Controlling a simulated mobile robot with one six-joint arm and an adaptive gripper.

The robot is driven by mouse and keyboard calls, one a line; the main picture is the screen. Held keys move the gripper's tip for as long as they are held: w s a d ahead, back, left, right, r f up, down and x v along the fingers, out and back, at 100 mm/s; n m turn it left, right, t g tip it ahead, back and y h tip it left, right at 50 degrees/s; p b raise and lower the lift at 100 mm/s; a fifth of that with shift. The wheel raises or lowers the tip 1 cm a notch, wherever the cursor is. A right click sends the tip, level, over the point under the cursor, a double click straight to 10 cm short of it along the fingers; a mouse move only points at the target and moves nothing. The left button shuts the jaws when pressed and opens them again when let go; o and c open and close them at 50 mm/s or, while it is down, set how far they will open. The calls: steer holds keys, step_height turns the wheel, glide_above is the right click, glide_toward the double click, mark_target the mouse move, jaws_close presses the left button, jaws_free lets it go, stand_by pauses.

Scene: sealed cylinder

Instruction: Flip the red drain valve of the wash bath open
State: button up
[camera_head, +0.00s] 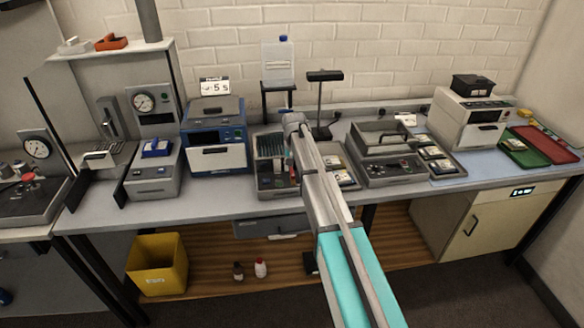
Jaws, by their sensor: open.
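The wash bath appears to be the grey open unit (264,181) with a dark slotted rack, on the bench at the centre. My arm reaches over its right side and hides part of it. A small red spot (293,182) shows low by my arm at the bath's right; I cannot tell whether it is the drain valve or how its lever stands. My gripper (292,170) is small, dark and partly hidden by my arm, over the right part of the bath. It is open. I cannot tell whether it touches anything.
A blue-and-white instrument (217,150) stands left of the bath. A lidded grey unit (385,165) and a black stand (321,105) are to the right. Red and green trays (545,146) lie far right. A yellow bin (157,265) sits below. Bare bench shows along the front.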

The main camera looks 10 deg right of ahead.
steer(key=m, duration=0.2)
steer(key=d+m, duration=0.1)
steer(key=shift+s, duration=0.25)
steer(key=m, duration=0.3)
steer(key=d+m, duration=0.1)
steer(key=shift+s, duration=0.4)
steer(key=m, duration=0.2)
steer(key=s+m, duration=0.1)
steer(key=shift+d+m, duration=0.25)
steer(key=shift+m, duration=0.05)
steer(key=m, duration=0.2)
steer(key=s+m, duration=0.1)
steer(key=shift+s+d+m, duration=0.1)
steer(key=shift+d+m, duration=0.05)
steer(key=shift+m, duration=0.25)
step_height(320, 180, up, 14)
steer(key=p, duration=1.4)
steer(key=s+f+n+b, duration=0.4)
steer(key=s+n, duration=0.4)
steer(key=s, duration=0.5)
steer(key=s+f+n+b, duration=0.4)
steer(key=s+n, duration=0.4)
steer(key=s, duration=0.5)
steer(key=shift+s+f+b, duration=0.3)
steer(key=shift+s, duration=0.1)
steer(key=shift+w, duration=0.1)
